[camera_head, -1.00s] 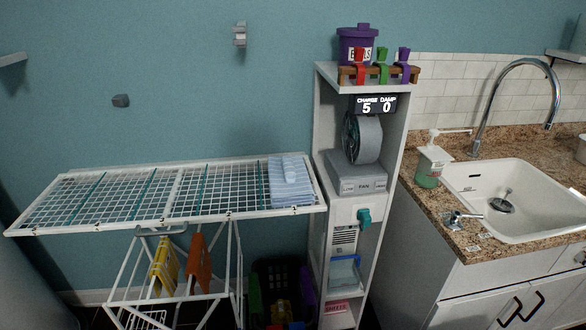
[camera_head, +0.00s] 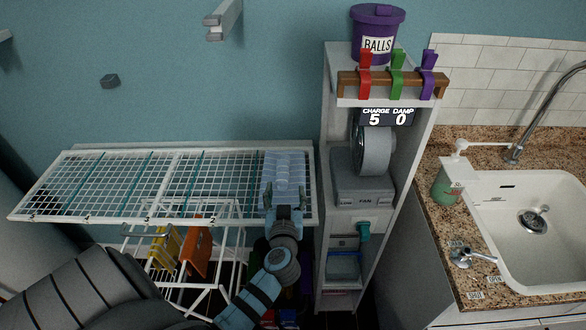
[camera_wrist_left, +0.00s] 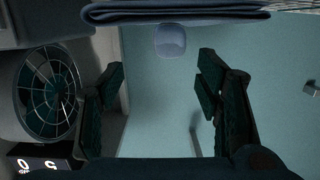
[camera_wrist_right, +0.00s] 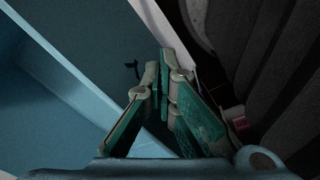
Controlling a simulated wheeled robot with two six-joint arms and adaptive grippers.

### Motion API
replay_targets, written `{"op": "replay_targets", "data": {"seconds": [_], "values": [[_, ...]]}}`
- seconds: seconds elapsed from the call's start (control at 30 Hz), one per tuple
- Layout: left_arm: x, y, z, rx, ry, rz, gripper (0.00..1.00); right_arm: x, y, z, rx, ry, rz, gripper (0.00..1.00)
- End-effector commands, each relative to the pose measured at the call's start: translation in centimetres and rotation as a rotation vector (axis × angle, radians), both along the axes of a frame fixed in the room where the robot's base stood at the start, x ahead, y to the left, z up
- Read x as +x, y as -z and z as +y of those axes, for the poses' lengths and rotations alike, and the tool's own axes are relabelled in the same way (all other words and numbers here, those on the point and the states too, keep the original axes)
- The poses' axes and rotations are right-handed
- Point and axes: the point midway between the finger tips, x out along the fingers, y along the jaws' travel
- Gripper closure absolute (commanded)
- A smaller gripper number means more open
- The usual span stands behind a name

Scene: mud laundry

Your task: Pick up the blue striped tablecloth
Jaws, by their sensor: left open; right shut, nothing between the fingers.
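The blue striped tablecloth (camera_head: 286,166) lies folded on the right end of the white drying rack (camera_head: 120,182). My left gripper (camera_head: 284,192) is at the near edge of the tablecloth and hides part of it. In the left wrist view the folded edge of the cloth (camera_wrist_left: 180,14) crosses the top, beyond the open, empty fingers of the left gripper (camera_wrist_left: 160,78). I cannot tell whether they touch it. My right gripper (camera_wrist_right: 166,62) is shut and empty in the right wrist view; it does not show in the head view.
A shelf unit with a fan (camera_head: 374,150) stands close right of the rack. A purple tub (camera_head: 377,34) and coloured clips (camera_head: 397,76) are on top. A sink (camera_head: 530,220) is at right. Yellow (camera_head: 166,248) and orange (camera_head: 196,250) items hang under the rack.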

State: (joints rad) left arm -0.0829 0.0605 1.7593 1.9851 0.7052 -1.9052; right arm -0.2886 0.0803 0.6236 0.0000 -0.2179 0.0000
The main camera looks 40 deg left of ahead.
Motion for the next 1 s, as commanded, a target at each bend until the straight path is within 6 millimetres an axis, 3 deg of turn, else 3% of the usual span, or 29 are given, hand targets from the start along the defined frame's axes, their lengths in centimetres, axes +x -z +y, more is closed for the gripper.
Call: {"op": "replay_targets", "data": {"seconds": [0.13, 0.3, 0.5, 0.63, 0.77, 1.0], "values": [[3.1, 0.8, 2.2, 0.004, 0.003, 0.001, 0.41, -0.8, 0.2, 0.0, 0.000, 0.000, 0.014, 1.00], [5.5, 1.4, 3.5, 0.001, 0.002, 0.006, 0.41, -2.4, 0.3, 0.0, 0.000, 0.001, 0.040, 1.00], [8.6, 1.9, 5.9, 0.003, -0.001, 0.008, 0.41, -1.9, 0.3, 0.0, 0.000, 0.001, 0.030, 1.00], [9.2, 2.1, 6.3, 0.000, 0.001, 0.008, 0.41, -0.2, 0.2, 0.0, 0.000, 0.000, 0.003, 1.00], [9.1, 2.1, 6.3, 0.000, 0.002, 0.008, 0.41, 0.1, 0.2, 0.0, 0.000, 0.000, -0.002, 1.00], [9.1, 2.1, 6.3, 0.000, 0.002, 0.009, 0.80, -1.5, 0.2, 0.0, 0.000, 0.001, 0.024, 1.00]]}}
